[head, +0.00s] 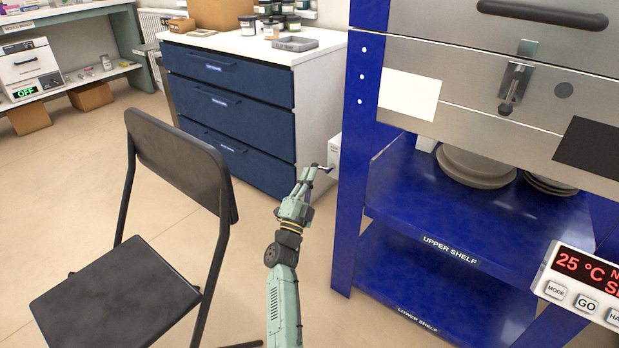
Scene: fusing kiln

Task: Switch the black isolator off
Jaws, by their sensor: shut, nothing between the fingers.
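My gripper (325,169) is shut and empty. It is in the middle of the head view, at the end of my pale green arm, with its tip at the lower part of a white box (335,150). The box sits at the left side of the kiln stand's blue front post (357,140) and is partly hidden by it. I cannot tell whether the tip touches the box. No black isolator can be made out; whether it is on this box is hidden from this view.
A black folding chair (180,165) stands left of my arm. A navy drawer cabinet (230,110) with jars on top is behind. The steel kiln (455,60) sits above the blue upper shelf (450,210). A red-digit controller (590,275) is at right. Open floor lies left.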

